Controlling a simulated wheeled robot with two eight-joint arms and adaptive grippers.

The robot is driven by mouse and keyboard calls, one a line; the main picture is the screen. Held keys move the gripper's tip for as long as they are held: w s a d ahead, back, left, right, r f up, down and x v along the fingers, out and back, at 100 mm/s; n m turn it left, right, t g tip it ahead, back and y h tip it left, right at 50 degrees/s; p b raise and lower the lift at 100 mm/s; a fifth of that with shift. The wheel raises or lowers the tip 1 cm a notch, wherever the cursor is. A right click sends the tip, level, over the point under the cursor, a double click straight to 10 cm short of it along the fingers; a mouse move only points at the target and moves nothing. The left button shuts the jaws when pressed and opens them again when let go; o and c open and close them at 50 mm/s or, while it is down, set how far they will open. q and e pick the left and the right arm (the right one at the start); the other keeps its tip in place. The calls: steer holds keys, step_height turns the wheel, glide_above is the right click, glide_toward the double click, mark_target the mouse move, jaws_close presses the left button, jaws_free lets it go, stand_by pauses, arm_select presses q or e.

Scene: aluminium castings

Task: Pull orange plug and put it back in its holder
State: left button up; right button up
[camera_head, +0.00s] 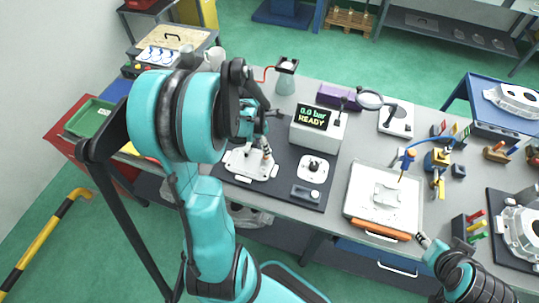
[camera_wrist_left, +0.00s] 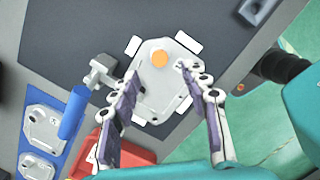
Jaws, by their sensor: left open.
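The orange plug (camera_wrist_left: 159,58) shows as a round orange disc on the pale metal casting (camera_wrist_left: 155,85) in the left wrist view. My left gripper (camera_wrist_left: 157,70) is open, its two fingers apart on either side of the casting, with the plug between and slightly beyond the tips. In the head view my left gripper (camera_head: 257,148) is above the same casting (camera_head: 246,165) on the dark mat; the plug is hidden or too small there. My right gripper (camera_head: 424,240) is at the lower right, by the white board's front corner. I cannot make out the plug's holder.
A box reading "0.0 bar READY" (camera_head: 318,125) stands right of the casting. A white plate with a black knob (camera_head: 314,168) and a grey block (camera_head: 305,194) share the mat. A clamp (camera_wrist_left: 100,72) and red box (camera_wrist_left: 125,147) lie beside the gripper.

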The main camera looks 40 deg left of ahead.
arm_select(q)
steer(key=f, duration=0.2)
steer(key=f+b, duration=0.1)
steer(key=f, duration=0.1)
steer(key=w+f, duration=0.1)
steer(key=f, duration=0.1)
steer(key=shift+d+b, duration=0.25)
steer(key=shift+b, duration=0.15)
steer(key=shift+r, duration=0.1)
steer(key=c, duration=0.8)
